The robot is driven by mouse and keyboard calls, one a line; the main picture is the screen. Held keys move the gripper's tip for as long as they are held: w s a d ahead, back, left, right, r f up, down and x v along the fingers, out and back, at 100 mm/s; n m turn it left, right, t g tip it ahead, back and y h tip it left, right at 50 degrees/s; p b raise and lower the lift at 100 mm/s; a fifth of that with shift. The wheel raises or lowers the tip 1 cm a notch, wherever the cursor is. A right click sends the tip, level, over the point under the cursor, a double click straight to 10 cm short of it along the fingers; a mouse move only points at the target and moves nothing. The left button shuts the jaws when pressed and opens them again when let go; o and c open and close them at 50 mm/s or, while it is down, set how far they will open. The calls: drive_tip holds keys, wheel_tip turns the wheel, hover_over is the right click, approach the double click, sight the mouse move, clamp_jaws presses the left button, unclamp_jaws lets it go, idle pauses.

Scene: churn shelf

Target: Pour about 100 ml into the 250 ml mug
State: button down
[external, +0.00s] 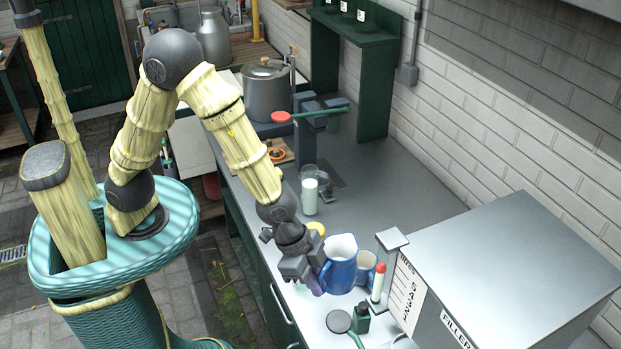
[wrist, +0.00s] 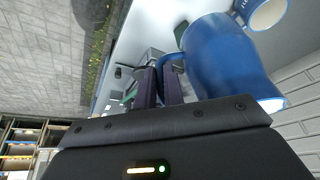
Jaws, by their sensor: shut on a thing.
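A blue jug (external: 338,272) with a pale inside stands upright on the grey counter or just above it; I cannot tell which. My gripper (external: 316,284) is at its left side, with its dark purple fingers closed on the jug's handle. In the wrist view the jug (wrist: 222,60) fills the area right of my gripper (wrist: 160,80). A smaller blue mug (external: 366,264) is close behind the jug on the right, partly hidden by it. Its pale inside shows at the top right of the wrist view (wrist: 266,14). No volume mark is readable, and the jug's contents are not clear.
A grey filler box (external: 505,270) and a post with a red-tipped tube (external: 378,283) stand right of the mug. A small green bottle (external: 361,318) and a round dark disc (external: 339,321) lie in front. A glass of white liquid (external: 310,192) is behind. The counter's back right (external: 400,185) is clear.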

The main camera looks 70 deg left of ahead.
drive_tip(key=shift+f, duration=2.35)
